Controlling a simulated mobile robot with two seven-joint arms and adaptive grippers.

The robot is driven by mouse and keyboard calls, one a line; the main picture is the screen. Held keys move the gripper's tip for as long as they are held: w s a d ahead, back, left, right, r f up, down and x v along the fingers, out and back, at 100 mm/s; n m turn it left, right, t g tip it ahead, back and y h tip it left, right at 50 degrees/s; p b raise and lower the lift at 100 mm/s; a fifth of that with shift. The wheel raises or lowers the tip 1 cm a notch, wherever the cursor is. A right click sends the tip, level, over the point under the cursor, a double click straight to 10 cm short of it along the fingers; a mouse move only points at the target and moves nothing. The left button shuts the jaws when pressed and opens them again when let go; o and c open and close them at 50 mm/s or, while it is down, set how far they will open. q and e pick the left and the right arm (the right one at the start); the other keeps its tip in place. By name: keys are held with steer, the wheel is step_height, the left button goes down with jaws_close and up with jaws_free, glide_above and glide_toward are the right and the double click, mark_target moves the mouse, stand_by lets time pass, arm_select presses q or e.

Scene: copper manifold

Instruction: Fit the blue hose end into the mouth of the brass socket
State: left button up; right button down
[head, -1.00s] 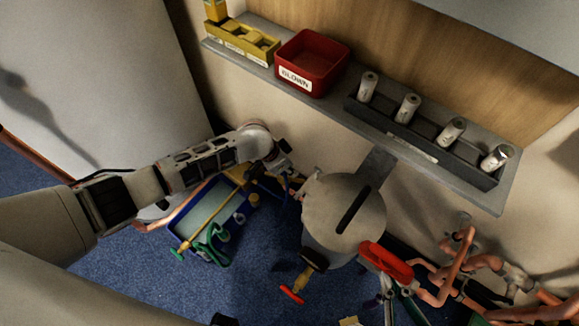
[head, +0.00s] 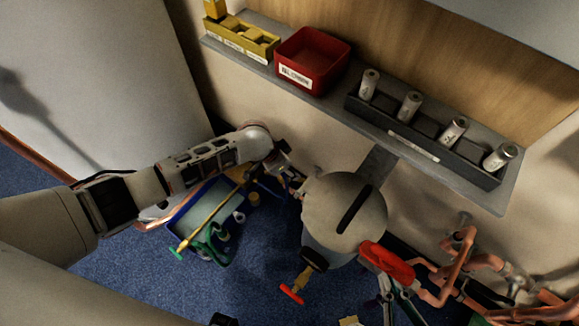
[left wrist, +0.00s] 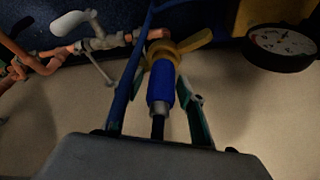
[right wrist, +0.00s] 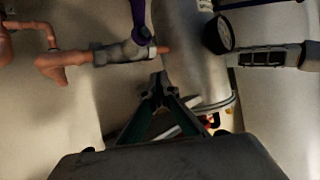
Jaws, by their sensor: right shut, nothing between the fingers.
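The blue hose end (left wrist: 160,82) is a short blue sleeve with a pale metal collar, seen in the left wrist view. It lines up with the brass socket (left wrist: 163,50), which has a yellow wing beside it; how deep it sits in the mouth I cannot tell. My left gripper (left wrist: 160,78) has its fingers on both sides of the blue sleeve, with a gap visible. In the head view my left gripper (head: 290,174) is by the wall, left of the round grey tank. My right gripper (right wrist: 156,82) is shut and empty, below a copper pipe with a grey fitting.
The grey tank (head: 340,205) stands between my arms, with a red handle (head: 388,261) at its right. Copper pipes (head: 462,262) run at the lower right. A blue tray (head: 180,215) lies on the left floor. A shelf (head: 470,187) holds bins and cylinders above. A gauge (left wrist: 284,45) is nearby.

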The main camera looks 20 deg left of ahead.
arm_select(q)
steer(key=shift+s+f, duration=0.1)
steer(key=shift+s, duration=0.05)
steer(key=v, duration=1.2)
stand_by(0.4)
steer(key=shift+d, duration=0.1)
